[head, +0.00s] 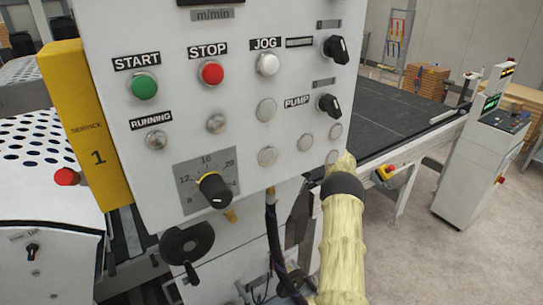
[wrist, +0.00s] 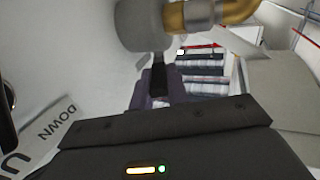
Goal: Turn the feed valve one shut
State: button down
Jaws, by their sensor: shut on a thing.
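In the wrist view a valve (wrist: 143,25) with a grey rounded body shows at the top, joined to a brass pipe (wrist: 205,14). A black handle (wrist: 159,72) hangs from the valve body. My gripper (wrist: 156,92) is at this handle and shut on it; its dark body with a lit strip fills the bottom of the wrist view. No label naming the valve is readable. The head view does not show my gripper; my yellow-sleeved arm (head: 343,250) runs up to the panel's lower right edge.
A white control panel (head: 240,110) with buttons and knobs fills the middle of the head view. A black handwheel (head: 187,245) and dark cables (head: 273,230) are below it. A grey console (head: 480,150) stands at right, with open floor in front.

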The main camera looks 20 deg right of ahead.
dwell(0.3)
jog(key=c, duration=1.4)
grip_release()
jog(key=shift+w+f, duration=0.1)
jog(key=shift+w, duration=0.05)
jog(key=shift+o, duration=0.2)
jog(key=shift+r+b, duration=0.3)
jog(key=shift+r, duration=0.05)
notch_tip(320, 180, up, 9)
jog(key=shift+d+r+b, duration=0.1)
jog(key=shift+b, duration=0.7)
